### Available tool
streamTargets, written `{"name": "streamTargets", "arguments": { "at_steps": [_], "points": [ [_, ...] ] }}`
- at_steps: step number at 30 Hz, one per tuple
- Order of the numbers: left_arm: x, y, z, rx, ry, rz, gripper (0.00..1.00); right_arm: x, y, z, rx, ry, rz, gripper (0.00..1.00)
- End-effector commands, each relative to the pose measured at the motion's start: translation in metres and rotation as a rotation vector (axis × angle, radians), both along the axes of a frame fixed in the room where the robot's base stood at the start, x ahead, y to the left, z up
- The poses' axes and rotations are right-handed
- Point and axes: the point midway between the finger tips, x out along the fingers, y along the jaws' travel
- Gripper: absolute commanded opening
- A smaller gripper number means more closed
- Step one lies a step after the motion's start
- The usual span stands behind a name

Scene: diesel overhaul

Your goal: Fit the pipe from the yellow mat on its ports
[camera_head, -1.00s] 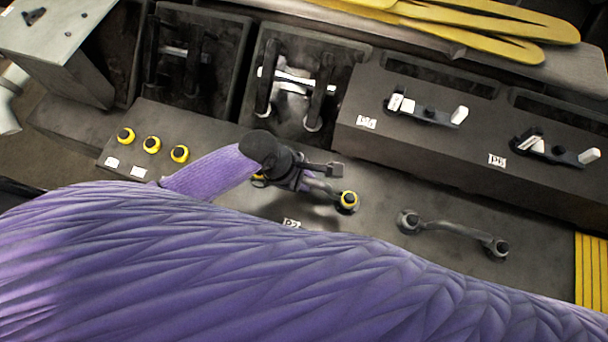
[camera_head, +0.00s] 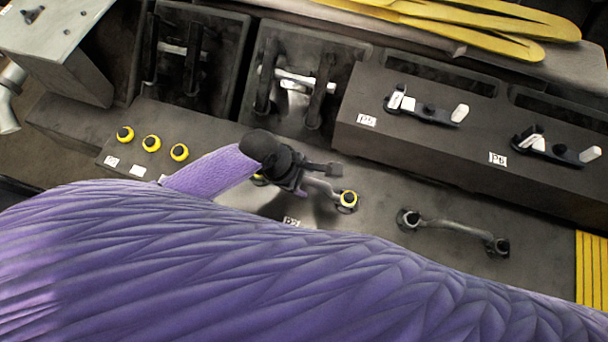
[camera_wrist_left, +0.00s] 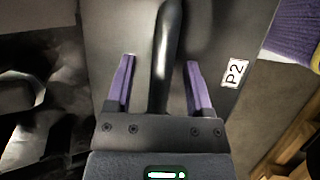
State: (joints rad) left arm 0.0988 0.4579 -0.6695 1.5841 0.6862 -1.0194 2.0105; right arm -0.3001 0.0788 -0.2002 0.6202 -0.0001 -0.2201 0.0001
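A curved grey pipe (camera_head: 325,189) lies by the label P2 on the dark engine deck. Its right end is at a yellow-ringed port (camera_head: 347,201). The other end is mostly hidden by my left gripper (camera_head: 313,181), with a bit of yellow ring (camera_head: 258,179) showing there. In the left wrist view the pipe (camera_wrist_left: 165,60) runs between the two purple fingers of my left gripper (camera_wrist_left: 161,85), with a gap on each side. The gripper is open around it. I cannot tell whether the pipe is fully seated. My right gripper is not in view.
A second grey pipe (camera_head: 452,230) sits between two dark ports on the right. Several yellow-ringed fittings (camera_head: 151,144) are at left. A raised block with clamps (camera_head: 425,112) stands behind. Yellow straps (camera_head: 480,25) lie at the top. My purple-sleeved arm covers the foreground.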

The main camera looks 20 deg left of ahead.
Motion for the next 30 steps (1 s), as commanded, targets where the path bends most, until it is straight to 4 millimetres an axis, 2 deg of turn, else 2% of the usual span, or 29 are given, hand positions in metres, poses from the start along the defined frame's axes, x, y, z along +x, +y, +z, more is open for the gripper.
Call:
{"name": "streamTargets", "arguments": {
  "at_steps": [5, 8, 15, 19, 23, 30],
  "points": [
    [0.0, 0.0, 0.0, 0.001, 0.002, -0.001, 0.67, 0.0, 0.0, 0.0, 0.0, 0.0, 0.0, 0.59],
    [-0.002, 0.004, 0.008, 0.001, 0.001, 0.001, 0.67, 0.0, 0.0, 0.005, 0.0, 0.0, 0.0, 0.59],
    [-0.011, 0.025, 0.061, 0.002, 0.0, -0.001, 0.67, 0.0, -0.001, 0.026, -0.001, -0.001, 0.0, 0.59],
    [-0.015, 0.035, 0.082, 0.001, 0.0, -0.001, 0.67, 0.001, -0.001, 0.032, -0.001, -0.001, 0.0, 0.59],
    [-0.017, 0.039, 0.09, 0.001, 0.001, 0.0, 0.67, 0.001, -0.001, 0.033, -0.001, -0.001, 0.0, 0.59],
    [-0.017, 0.039, 0.09, 0.0, 0.001, 0.0, 0.67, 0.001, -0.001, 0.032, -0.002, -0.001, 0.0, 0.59]
  ]
}}
